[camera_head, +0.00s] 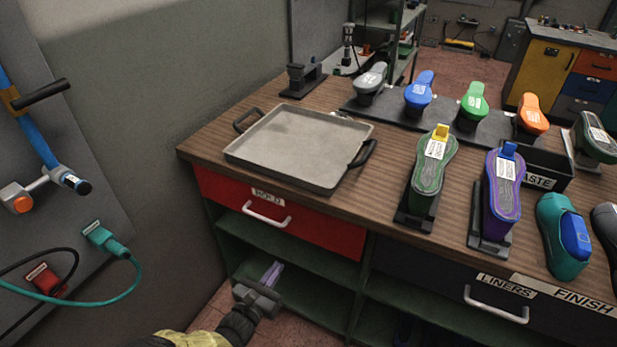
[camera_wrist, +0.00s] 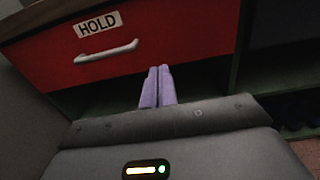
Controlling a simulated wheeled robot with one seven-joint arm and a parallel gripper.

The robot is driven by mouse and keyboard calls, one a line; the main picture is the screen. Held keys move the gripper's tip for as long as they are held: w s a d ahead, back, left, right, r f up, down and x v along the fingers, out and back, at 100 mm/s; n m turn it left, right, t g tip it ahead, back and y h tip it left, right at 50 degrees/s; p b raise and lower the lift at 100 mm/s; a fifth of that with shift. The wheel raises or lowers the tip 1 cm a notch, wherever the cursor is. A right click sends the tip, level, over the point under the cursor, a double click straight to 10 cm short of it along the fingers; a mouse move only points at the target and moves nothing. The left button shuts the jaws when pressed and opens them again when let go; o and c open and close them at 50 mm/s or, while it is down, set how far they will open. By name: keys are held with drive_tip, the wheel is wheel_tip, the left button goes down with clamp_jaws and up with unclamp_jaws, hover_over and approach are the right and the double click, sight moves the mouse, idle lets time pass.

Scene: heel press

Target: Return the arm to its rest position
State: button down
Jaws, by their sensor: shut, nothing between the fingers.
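My gripper (camera_head: 272,276) is low in front of the workbench, below the red HOLD drawer (camera_head: 330,232) and before the open green shelf (camera_head: 290,250). Its two pale purple fingers (camera_wrist: 157,88) lie together in the wrist view, shut with nothing between them. The red drawer is closed, and its handle (camera_wrist: 106,51) shows above and left of the fingers. My fingers appear apart from the drawer front; whether the tips reach into the shelf opening, I cannot tell.
The bench top holds a grey tray (camera_head: 240,157) and several shoe forms, including a green one (camera_head: 430,172) and a purple one (camera_head: 503,195). The LINERS drawer handle (camera_head: 496,306) sticks out at right. A wall panel (camera_head: 95,195) with tools and cables stands at left.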

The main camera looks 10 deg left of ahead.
drive_tip(key=s+d+r+m+g+h, duration=0.1)
drive_tip(key=d+r+m+g, duration=0.2)
drive_tip(key=d+m+g, duration=0.9)
drive_tip(key=s+d+r+m+g+h, duration=0.15)
drive_tip(key=d+m+g, duration=0.35)
drive_tip(key=d+m, duration=0.75)
drive_tip(key=s+d+r+m+t+y, duration=0.2)
drive_tip(key=s+d+r+m+y, duration=0.1)
drive_tip(key=d+r+m+y, duration=0.6)
wheel_tip(320, 180, up, 16)
drive_tip(key=d+h+p, duration=0.1)
drive_tip(key=h+p, duration=0.1)
drive_tip(key=p, duration=1.2)
drive_tip(key=shift+s+d+p, duration=0.2)
drive_tip(key=shift+d+p, duration=0.1)
drive_tip(key=shift+p, duration=0.05)
drive_tip(key=shift+f, duration=0.1)
